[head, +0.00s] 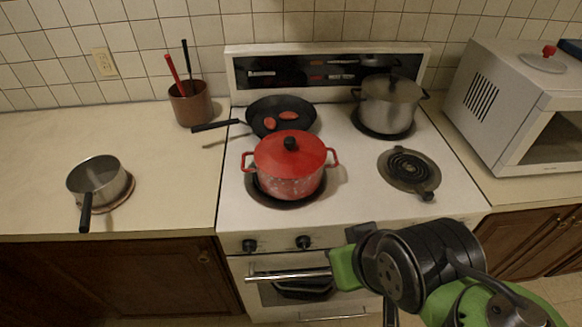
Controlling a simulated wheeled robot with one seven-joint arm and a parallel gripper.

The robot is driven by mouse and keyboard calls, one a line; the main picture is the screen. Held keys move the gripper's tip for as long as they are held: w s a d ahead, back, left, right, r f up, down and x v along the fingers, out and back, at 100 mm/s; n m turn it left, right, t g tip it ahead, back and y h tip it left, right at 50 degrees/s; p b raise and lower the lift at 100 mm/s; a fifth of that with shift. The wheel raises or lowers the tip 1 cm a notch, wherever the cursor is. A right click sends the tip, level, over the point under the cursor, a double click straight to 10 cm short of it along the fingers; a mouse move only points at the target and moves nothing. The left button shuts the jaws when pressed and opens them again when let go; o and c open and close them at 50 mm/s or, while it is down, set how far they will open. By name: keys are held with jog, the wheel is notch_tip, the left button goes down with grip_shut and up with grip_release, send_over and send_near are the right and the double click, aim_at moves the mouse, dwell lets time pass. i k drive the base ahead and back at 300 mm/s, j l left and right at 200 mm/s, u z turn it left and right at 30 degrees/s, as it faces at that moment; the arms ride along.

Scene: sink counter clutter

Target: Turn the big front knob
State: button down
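The white stove has a front panel with two dark round knobs in view, a left knob (249,245) and a right knob (303,241). They sit above the oven door handle (288,274). I cannot tell clearly which knob is the bigger. My gripper (343,268) is at the stove front, right of the right knob and apart from it in the picture. Its fingers are not clearly visible, so its opening is unclear. My green and black arm covers the right part of the front panel, and any knobs there are hidden.
A red lidded pot (290,170) stands on the front left burner. A black pan (262,112) and a steel pot (388,101) stand behind. The front right burner (408,168) is bare. A saucepan (97,179) sits on the left counter, a microwave (515,100) on the right.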

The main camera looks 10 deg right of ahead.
aim_at(249, 246)
jog(key=k+j+u, duration=0.1)
jog(key=j, duration=0.9)
jog(key=k+j+u, duration=0.1)
jog(key=j, duration=0.95)
